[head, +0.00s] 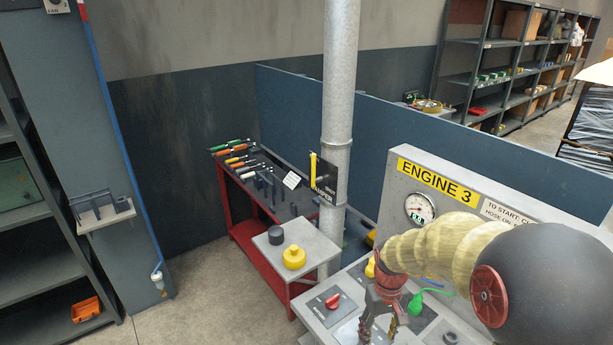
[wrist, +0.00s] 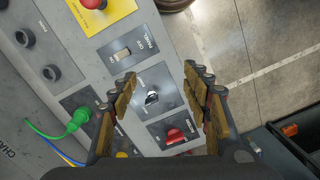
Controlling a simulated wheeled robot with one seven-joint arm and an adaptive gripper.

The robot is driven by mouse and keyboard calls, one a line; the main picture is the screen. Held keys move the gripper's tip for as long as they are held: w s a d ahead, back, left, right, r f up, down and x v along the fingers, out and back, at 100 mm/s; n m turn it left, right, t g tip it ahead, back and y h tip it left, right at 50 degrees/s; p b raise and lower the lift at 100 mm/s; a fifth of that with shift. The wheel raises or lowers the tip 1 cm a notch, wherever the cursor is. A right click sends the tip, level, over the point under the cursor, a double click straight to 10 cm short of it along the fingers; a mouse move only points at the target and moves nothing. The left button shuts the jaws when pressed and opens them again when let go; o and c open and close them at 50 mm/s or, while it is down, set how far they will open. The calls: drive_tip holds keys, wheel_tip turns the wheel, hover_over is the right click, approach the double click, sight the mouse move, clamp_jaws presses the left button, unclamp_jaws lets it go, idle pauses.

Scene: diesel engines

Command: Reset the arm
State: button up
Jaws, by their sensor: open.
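My gripper (head: 380,318) hangs at the lower right of the head view, over the sloping control console (head: 350,285) of the engine stand. In the wrist view my gripper (wrist: 160,80) has its two fingers spread apart with nothing between them. The red knob also shows in the head view (head: 333,300), left of my gripper. My arm runs from the gripper to the right edge and hides part of the stand.
A green plug (wrist: 79,118) with a cable sits left of the fingers. A red button on a yellow plate (wrist: 95,8) is at the top. A metal pipe (head: 339,100) stands behind the console. A red tool bench (head: 265,255) is at the back; open floor (head: 205,300) lies left.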

drive_tip(key=s+r+m+t+b, duration=0.1)
drive_tip(key=s+r+t+b, duration=0.2)
drive_tip(key=s+b, duration=0.3)
drive_tip(key=s+r+m+t+b, duration=0.1)
drive_tip(key=s+r+t+b, duration=0.2)
drive_tip(key=s, duration=0.9)
wheel_tip(320, 180, up, 3)
drive_tip(key=b, duration=0.3)
drive_tip(key=shift+s+r+t+b, duration=0.15)
drive_tip(key=shift+s+t+b, duration=0.15)
drive_tip(key=shift+b, duration=0.1)
drive_tip(key=shift+c, duration=0.2)
